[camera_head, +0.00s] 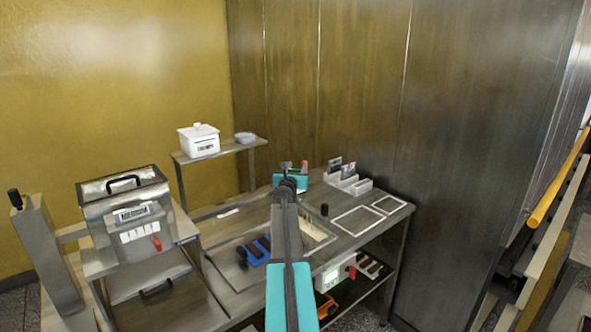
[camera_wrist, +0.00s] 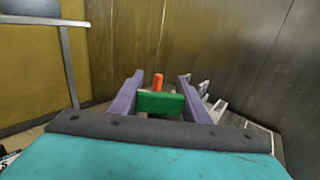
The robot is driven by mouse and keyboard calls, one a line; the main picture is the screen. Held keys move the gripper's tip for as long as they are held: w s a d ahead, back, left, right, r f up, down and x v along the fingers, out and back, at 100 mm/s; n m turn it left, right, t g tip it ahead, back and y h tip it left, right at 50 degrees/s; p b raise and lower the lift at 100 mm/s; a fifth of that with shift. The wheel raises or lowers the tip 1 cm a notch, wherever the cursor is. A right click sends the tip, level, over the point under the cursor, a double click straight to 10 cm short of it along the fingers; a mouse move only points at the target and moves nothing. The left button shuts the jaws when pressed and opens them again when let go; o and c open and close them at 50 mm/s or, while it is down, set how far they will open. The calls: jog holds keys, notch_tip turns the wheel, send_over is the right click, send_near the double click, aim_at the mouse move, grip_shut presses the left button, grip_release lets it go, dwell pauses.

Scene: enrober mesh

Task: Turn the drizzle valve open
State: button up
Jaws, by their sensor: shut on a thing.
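My gripper (camera_wrist: 160,93) shows in the wrist view with its two purple fingers on either side of a green block (camera_wrist: 159,104), shut on it. An orange-red upright peg (camera_wrist: 158,80) stands just beyond the block. I cannot tell for sure whether the green block is the drizzle valve's handle. In the head view my gripper (camera_head: 295,168) reaches over the far part of the bench, and my arm hides what lies under it. A small red piece (camera_head: 304,167) shows beside the fingers there.
A steel machine (camera_head: 125,215) with a red knob stands at the left. A white box (camera_head: 199,141) and a bowl (camera_head: 245,138) sit on the raised shelf. The bench (camera_head: 350,240) carries white frames, a blue rack (camera_head: 256,250) and a card holder (camera_head: 349,182). A dark wall closes the back.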

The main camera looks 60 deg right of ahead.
jog(key=shift+s+d+m+g+h+b, duration=0.15)
jog(key=shift+m+g+h+b, duration=0.15)
jog(key=shift+m+g, duration=0.6)
jog(key=shift+s+m+g+h+b, duration=0.15)
jog(key=shift+m+g+b, duration=0.3)
jog(key=shift+g, duration=0.75)
jog(key=m+g+b, duration=0.1)
jog(key=g, duration=0.1)
jog(key=m+g+b, duration=0.1)
jog(key=g, duration=0.1)
jog(key=shift+s+m, duration=0.35)
jog(key=m+g+b, duration=0.1)
jog(key=g+b, duration=0.1)
jog(key=shift+s+m+g, duration=0.35)
jog(key=shift+m+g, duration=0.05)
jog(key=shift+s+r+m+g+y+b, duration=0.15)
jog(key=shift+m+g+y+b, duration=0.15)
jog(key=shift+g+b, duration=0.15)
jog(key=shift+s, duration=0.15)
jog(key=o, duration=1)
jog(key=shift+o, duration=0.2)
jog(key=shift+a, duration=0.2)
jog(key=b+v, duration=0.3)
jog(key=v, duration=1)
jog(key=shift+w+a, duration=0.25)
jog(key=shift+w, duration=0.05)
